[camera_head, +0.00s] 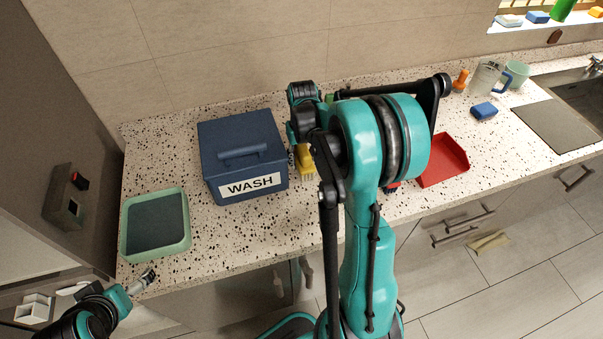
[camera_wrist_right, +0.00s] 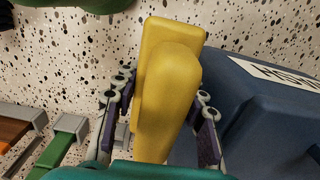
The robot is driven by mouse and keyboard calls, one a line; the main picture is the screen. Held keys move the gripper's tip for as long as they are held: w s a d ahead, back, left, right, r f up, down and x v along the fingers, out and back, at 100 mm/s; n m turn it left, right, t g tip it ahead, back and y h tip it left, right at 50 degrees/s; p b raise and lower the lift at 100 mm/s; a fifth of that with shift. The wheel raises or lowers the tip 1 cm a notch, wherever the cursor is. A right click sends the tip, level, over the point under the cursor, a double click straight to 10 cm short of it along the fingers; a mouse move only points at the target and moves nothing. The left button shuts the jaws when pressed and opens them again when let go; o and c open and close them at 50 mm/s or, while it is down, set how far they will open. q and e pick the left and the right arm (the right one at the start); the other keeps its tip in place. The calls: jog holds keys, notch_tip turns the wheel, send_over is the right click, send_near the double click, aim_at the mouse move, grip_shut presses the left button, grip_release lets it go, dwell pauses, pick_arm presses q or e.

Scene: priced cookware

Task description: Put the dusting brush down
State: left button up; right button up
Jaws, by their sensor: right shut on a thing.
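The dusting brush is yellow; in the head view its lower part and pale bristles (camera_head: 306,162) show just right of the blue WASH box. In the right wrist view the yellow brush (camera_wrist_right: 168,75) stands between the two fingers of my right gripper (camera_wrist_right: 160,112), which is shut on it. In the head view my right arm hides most of this gripper, and I cannot tell whether the bristles touch the counter. My left gripper (camera_head: 142,282) is at the counter's front left edge, near the green tray; its jaw opening is unclear.
The lidded blue WASH box (camera_head: 240,155) stands close beside the brush. A pale green tray (camera_head: 184,213) is at the left. A red dustpan-like tray (camera_head: 443,160) lies right of my arm. A blue sponge (camera_head: 484,111), a jug (camera_head: 487,77) and the sink are farther right.

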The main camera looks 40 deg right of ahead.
notch_tip(320, 180, down, 2)
jog(key=shift+f, duration=0.1)
notch_tip(320, 180, down, 4)
jog(key=shift+r+b, duration=0.25)
jog(key=shift+b, duration=0.35)
jog(key=shift+f, duration=0.1)
jog(key=o, duration=0.7)
jog(key=shift+o, duration=0.2)
